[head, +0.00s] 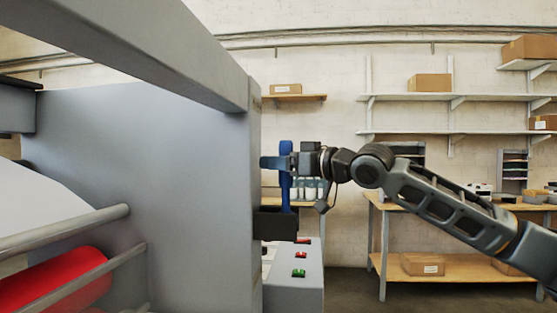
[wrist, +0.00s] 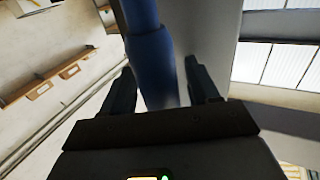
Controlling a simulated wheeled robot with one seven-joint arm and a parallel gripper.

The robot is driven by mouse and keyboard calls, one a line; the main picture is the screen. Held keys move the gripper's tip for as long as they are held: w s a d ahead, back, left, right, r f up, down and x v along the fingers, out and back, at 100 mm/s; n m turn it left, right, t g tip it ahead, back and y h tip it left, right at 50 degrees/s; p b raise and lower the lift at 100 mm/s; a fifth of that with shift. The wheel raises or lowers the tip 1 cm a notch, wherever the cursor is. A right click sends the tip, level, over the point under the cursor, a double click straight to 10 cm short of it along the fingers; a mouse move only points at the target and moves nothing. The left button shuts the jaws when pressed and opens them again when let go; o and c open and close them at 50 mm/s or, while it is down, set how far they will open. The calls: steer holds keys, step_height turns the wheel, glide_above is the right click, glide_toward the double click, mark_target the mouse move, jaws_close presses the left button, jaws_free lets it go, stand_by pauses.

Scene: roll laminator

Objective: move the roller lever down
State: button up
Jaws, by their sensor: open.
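The roller lever (head: 286,190) is a blue upright bar on the right side of the grey laminator (head: 190,150); its foot meets a dark block (head: 278,224). My gripper (head: 277,162) is at the upper part of the lever, reaching in from the right. In the wrist view the blue lever (wrist: 150,60) stands between the two dark fingers of my gripper (wrist: 160,68). The fingers are open, one on each side of the lever, with a gap visible on the right side. Whether the left finger touches it is hard to tell.
A grey control box (head: 296,275) with red and green buttons sits below the lever. A red roller (head: 60,283) and metal bars are on the laminator at left. A workbench (head: 450,268) and wall shelves (head: 450,97) with boxes stand behind my arm.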

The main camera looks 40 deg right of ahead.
steer(key=shift+w, duration=0.2)
steer(key=shift+c, duration=0.2)
jaws_close()
stand_by(0.4)
